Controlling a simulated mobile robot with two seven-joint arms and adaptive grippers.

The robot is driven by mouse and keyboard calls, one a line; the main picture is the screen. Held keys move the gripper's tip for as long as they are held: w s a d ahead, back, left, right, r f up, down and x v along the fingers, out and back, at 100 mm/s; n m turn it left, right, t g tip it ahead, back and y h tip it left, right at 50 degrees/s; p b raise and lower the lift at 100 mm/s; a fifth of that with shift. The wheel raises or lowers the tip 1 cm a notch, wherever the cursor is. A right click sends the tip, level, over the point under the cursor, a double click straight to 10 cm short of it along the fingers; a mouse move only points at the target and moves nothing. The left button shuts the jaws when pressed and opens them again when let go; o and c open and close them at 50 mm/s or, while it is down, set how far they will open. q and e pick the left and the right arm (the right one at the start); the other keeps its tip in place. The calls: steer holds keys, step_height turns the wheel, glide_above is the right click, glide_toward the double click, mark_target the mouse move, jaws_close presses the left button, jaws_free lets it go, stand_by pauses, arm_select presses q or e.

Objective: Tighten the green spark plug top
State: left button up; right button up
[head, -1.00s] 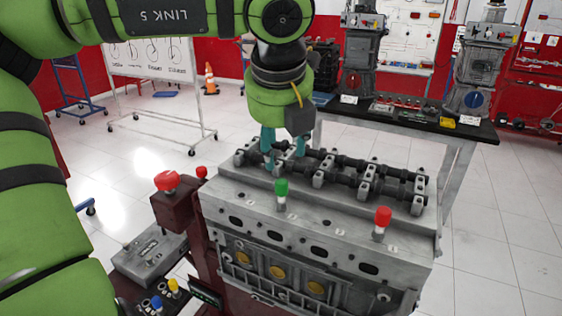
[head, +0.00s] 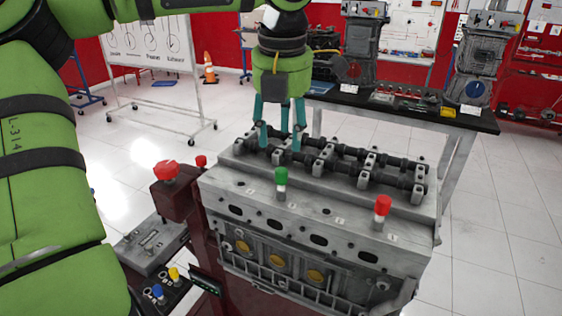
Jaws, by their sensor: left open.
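The green spark plug top (head: 281,176) stands upright on the near ledge of the grey engine block (head: 330,229). A red spark plug top (head: 383,206) stands on the same ledge to its right. My left gripper (head: 280,143) points down over the camshafts, just behind and above the green top in the picture. Its two teal fingers are apart with nothing between them. The fingertips appear clear of the green top; their exact height over the camshafts is hard to tell. My right gripper is not in view.
Camshafts (head: 368,184) run along the engine's top behind the plugs. A red knob (head: 166,171) rises on the stand at the left, above a grey box and blue and yellow knobs. A black workbench (head: 440,119) with engine parts stands behind. Floor at the right is clear.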

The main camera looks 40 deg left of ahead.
mark_target(281, 170)
arm_select(q)
steer(key=m, duration=0.2)
steer(key=w+a+f+m+h, duration=0.1)
steer(key=m+g, duration=0.1)
steer(key=m, duration=0.1)
steer(key=shift+w+a+f+m, duration=0.25)
steer(key=shift+f+m, duration=0.05)
steer(key=shift+f+p, duration=0.75)
steer(key=shift+f, duration=2.75)
jaws_close()
